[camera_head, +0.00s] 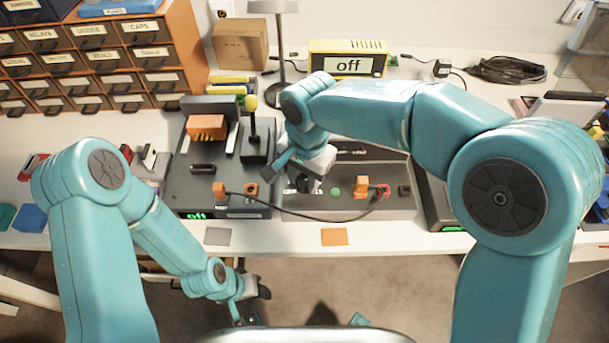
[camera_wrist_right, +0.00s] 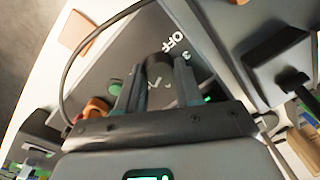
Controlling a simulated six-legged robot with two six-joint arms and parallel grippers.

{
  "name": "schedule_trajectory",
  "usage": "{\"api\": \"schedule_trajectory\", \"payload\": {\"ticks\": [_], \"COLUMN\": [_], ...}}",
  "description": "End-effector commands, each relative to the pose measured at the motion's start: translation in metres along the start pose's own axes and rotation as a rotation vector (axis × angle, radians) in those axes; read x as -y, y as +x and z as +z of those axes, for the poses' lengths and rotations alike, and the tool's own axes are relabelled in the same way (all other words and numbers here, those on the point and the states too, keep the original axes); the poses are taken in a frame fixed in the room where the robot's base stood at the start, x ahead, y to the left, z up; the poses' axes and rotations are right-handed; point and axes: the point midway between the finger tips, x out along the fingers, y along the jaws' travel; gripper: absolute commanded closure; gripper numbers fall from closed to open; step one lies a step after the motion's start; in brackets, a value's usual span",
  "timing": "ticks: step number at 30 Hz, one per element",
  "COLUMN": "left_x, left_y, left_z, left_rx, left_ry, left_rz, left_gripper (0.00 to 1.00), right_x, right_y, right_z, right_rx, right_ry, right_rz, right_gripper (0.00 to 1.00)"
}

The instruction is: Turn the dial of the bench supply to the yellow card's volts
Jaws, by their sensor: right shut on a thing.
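The bench supply (camera_head: 400,207) is a grey unit at the table's front, with a dark sloped panel. Its black dial (camera_wrist_right: 158,66) shows in the right wrist view, with OFF and 3 marked beside it. My right gripper (camera_head: 307,172) is over the panel in the head view, its fingers (camera_wrist_right: 157,85) shut on the dial.
A dark unit (camera_head: 218,185) with a green display stands left of the supply, joined by a cable (camera_head: 290,212). A grey card (camera_head: 218,236) lies in front. A lamp (camera_head: 279,50), carton (camera_head: 240,45) and drawer cabinet (camera_head: 110,55) stand behind.

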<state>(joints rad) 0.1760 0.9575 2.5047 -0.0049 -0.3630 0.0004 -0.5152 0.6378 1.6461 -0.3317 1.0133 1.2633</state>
Motion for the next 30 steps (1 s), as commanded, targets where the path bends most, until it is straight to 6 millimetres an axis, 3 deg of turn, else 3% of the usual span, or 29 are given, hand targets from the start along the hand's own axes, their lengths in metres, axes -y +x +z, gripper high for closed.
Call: {"api": "schedule_trajectory", "payload": {"ticks": [17, 18, 20, 30], "left_x": [0.0003, 0.0003, 0.0003, 0.0001], "left_y": [0.0009, 0.0009, 0.0009, 0.0003], "left_z": [0.0, 0.0, 0.0, 0.0], "left_rx": [0.0, 0.0, 0.0, 0.0], "left_ry": [0.0, 0.0, 0.0, 0.0], "left_rz": [0.0, 0.0, 0.0, 0.0], "left_gripper": [0.57, 0.57, 0.57, 0.57], "right_x": [-0.0003, -0.0002, -0.0003, 0.0002], "right_y": [0.0008, 0.0009, 0.0008, -0.0023], "right_z": [0.0018, 0.0018, 0.0017, 0.0006], "right_rx": [0.003, 0.003, 0.003, -0.001], "right_ry": [0.035, 0.035, 0.035, 0.035], "right_rz": [0.003, 0.003, 0.002, 0.0], "right_gripper": [0.96, 0.62, 0.42, 0.4]}}
